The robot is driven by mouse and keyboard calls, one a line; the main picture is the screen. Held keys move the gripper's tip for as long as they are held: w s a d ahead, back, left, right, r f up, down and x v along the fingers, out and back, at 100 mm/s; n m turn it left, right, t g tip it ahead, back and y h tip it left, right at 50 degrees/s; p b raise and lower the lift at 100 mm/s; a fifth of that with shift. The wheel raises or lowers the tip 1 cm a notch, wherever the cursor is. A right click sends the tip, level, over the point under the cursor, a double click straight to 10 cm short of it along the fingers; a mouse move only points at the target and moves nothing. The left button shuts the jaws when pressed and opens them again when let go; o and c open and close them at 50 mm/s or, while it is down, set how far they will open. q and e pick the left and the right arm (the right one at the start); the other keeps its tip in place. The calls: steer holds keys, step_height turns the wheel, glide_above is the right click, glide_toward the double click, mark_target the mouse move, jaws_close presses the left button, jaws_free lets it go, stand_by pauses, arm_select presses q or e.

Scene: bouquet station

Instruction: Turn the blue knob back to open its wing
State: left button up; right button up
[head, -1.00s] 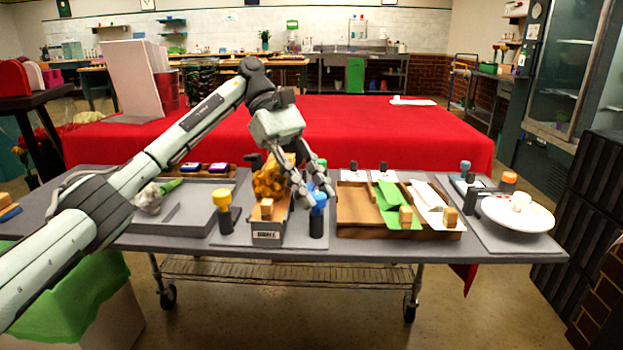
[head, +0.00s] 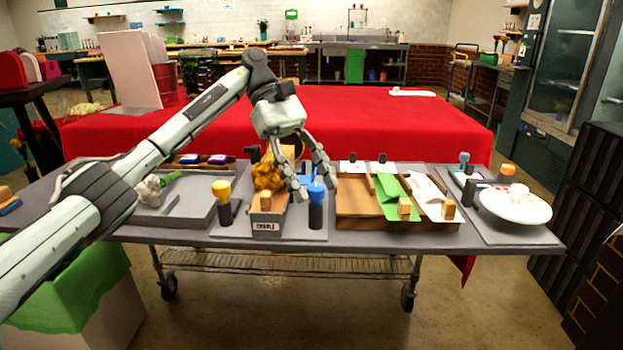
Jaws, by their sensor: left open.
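The blue knob (head: 316,192) sits on top of a dark post (head: 315,215) on a grey mat near the table's front edge. My left gripper (head: 316,190) is open, with its two fingers spread to either side of the blue knob. I cannot tell whether the fingers touch it. To its left is a small crate (head: 267,224) with a label plate, holding yellow-orange flowers (head: 268,177). A yellow knob (head: 222,190) on a dark post stands left of the crate. The wing of the blue knob cannot be clearly made out. My right gripper is not in view.
A grey tray (head: 178,220) lies at the left. A wooden tray (head: 360,213) with green and white sheets lies just right of the knob. A white plate (head: 515,207) is at the right. A red-covered table (head: 400,120) stands behind.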

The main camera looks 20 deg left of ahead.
arm_select(q)
steer(key=v, duration=0.7)
steer(key=shift+a+r, duration=0.15)
steer(key=shift+w, duration=0.1)
stand_by(0.5)
